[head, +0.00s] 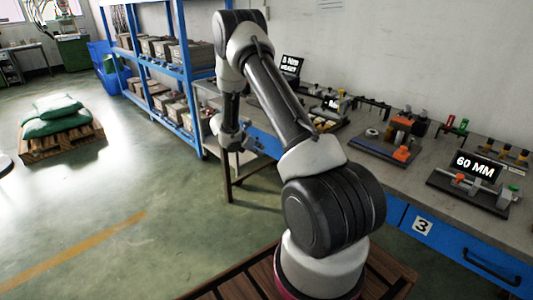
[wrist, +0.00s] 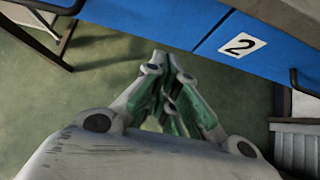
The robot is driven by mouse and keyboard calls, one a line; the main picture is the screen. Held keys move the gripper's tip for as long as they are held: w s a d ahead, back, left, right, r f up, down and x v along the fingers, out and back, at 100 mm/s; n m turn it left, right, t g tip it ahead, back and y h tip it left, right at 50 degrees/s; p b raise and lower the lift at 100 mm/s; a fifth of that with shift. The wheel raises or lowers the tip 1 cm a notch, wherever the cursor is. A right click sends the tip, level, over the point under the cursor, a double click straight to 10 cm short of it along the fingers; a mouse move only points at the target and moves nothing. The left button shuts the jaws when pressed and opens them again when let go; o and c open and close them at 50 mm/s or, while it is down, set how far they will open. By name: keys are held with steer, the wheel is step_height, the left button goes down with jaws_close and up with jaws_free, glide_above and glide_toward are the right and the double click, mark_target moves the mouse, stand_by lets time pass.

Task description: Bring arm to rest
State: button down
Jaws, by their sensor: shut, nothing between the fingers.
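My gripper (wrist: 168,66) is shut and empty in the wrist view, its fingers together above the green floor. It points down beside the blue bench front with the number 2 label (wrist: 242,44). In the head view my arm is raised and bent, and its far end hangs down in front of the bench near the blue shelf. The gripper is small and dark there, so its fingers are hard to make out. Nothing is held.
The workbench (head: 376,172) on the right carries several fixtures and a 60 MM display (head: 474,166). A blue shelf (head: 187,75) with boxes stands behind the arm. A pallet (head: 62,143) with green sacks (head: 53,122) is at left. The floor between is open.

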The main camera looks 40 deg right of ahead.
steer(key=shift+v, duration=2.3)
steer(key=s+r+m+g+y, duration=0.1)
steer(key=s+r+m+g, duration=0.15)
steer(key=s+m, duration=0.35)
steer(key=s+r+m+g, duration=0.2)
steer(key=s+r+m, duration=0.1)
steer(key=s, duration=0.6)
steer(key=s+a+r+m+t+y, duration=0.3)
steer(key=s+a+r, duration=0.4)
steer(key=s+r, duration=0.5)
steer(key=s+a+r+m+t+y, duration=0.4)
steer(key=s+a+r+m, duration=0.3)
steer(key=s+r, duration=0.5)
step_height(320, 180, up, 3)
steer(key=shift+a+f+m+y, duration=0.15)
steer(key=shift+a+m+y, duration=0.15)
steer(key=shift+m+y, duration=0.1)
